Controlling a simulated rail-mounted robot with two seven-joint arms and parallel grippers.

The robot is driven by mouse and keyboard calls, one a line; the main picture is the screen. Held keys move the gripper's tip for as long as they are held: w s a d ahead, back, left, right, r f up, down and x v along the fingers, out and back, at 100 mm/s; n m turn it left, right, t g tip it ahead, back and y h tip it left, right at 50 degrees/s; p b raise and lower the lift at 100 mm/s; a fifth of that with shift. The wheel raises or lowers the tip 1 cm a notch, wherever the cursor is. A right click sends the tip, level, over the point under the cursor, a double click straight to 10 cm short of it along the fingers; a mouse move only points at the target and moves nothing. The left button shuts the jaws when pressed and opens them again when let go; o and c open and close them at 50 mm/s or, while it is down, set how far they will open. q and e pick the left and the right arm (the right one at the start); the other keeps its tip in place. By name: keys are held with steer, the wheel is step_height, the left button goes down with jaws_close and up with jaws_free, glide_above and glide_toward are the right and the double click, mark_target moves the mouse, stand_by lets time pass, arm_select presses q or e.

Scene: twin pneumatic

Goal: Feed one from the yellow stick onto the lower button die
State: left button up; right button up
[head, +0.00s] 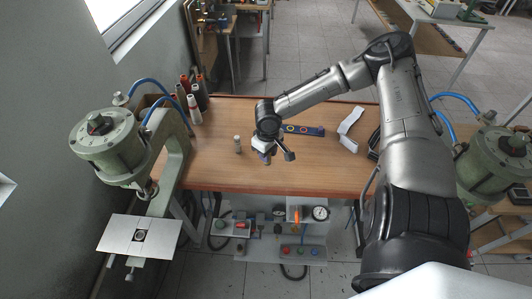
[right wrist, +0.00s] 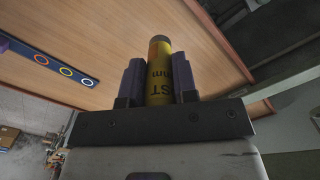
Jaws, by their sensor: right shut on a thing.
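My right gripper (head: 272,155) hangs over the front middle of the wooden table. In the right wrist view its purple fingers (right wrist: 160,85) are shut around the yellow stick (right wrist: 159,68), a yellow cylinder with dark lettering and a grey-looking end. In the head view the stick is hidden or too small to make out. A small round die (head: 139,235) sits in the pale plate of the green press at the left, well away from the gripper. I cannot tell for certain that it is the lower button die. My left gripper is not in view.
A green press (head: 110,145) stands left of the table (head: 215,175), another (head: 490,160) at the right. A small grey cylinder (head: 237,144) stands on the table. A dark strip with coloured rings (head: 303,130) and a white folded piece (head: 350,130) lie behind. Several tubes (head: 193,100) stand back left.

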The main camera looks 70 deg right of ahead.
steer(key=o, duration=0.3)
steer(key=shift+c, duration=0.8)
